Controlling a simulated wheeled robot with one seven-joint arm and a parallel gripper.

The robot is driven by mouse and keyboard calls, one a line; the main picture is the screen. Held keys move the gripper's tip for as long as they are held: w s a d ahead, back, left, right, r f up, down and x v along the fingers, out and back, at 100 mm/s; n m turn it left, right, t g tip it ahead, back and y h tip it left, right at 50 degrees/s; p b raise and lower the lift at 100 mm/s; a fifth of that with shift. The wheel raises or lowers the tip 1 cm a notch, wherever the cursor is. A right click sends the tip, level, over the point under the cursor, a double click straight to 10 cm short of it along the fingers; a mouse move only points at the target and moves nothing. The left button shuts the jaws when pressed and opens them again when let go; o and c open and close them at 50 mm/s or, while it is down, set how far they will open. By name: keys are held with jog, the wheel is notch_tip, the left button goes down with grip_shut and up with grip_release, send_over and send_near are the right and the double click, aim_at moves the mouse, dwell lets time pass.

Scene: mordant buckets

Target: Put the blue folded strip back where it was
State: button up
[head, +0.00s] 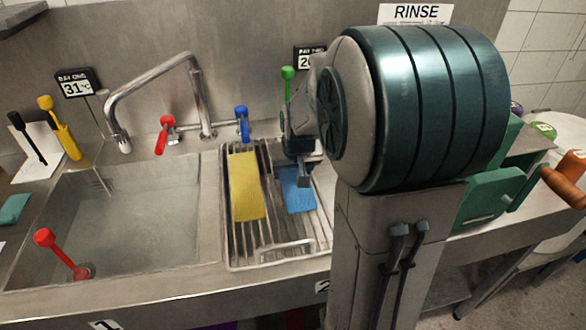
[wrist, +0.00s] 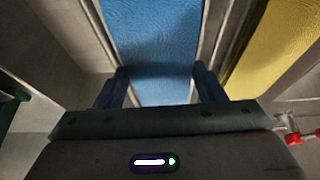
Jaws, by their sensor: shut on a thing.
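The blue folded strip (head: 298,192) is over the right part of the wire draining rack (head: 266,262), to the right of the yellow strip (head: 246,186). My gripper (head: 300,165) is at its far end, pointing down. In the wrist view the blue strip (wrist: 155,40) runs between the two fingers of my gripper (wrist: 162,80), which are shut on it. The yellow strip (wrist: 275,45) lies apart to the right there. I cannot tell whether the blue strip rests on the rack bars or hangs just above them. My arm hides part of the rack's right side.
A steel sink basin (head: 135,225) is left of the rack, with a red-knobbed plug lever (head: 62,254) in it. A tap (head: 160,90) with red (head: 163,135) and blue (head: 242,122) handles stands behind. A green-topped rod (head: 288,75) stands near my gripper.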

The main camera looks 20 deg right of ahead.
jog(key=shift+f, duration=0.15)
jog(key=o, duration=1)
jog(key=shift+o, duration=0.2)
jog(key=shift+r, duration=0.5)
jog(key=d+v, duration=0.1)
jog(key=v, duration=1)
jog(key=shift+s+a, duration=0.2)
jog(key=shift+a, duration=0.3)
jog(key=shift+r, duration=0.1)
jog(key=s+a+f+n+p, duration=0.1)
jog(key=s+a, duration=0.3)
jog(key=s, duration=0.2)
jog(key=s+a+f+g+y+p, duration=0.1)
jog(key=s+a+f, duration=0.1)
jog(key=s+a, duration=0.2)
jog(key=s, duration=0.3)
jog(key=shift+a+f+n, duration=0.25)
jog(key=shift+f+n, duration=0.05)
jog(key=shift+n, duration=0.1)
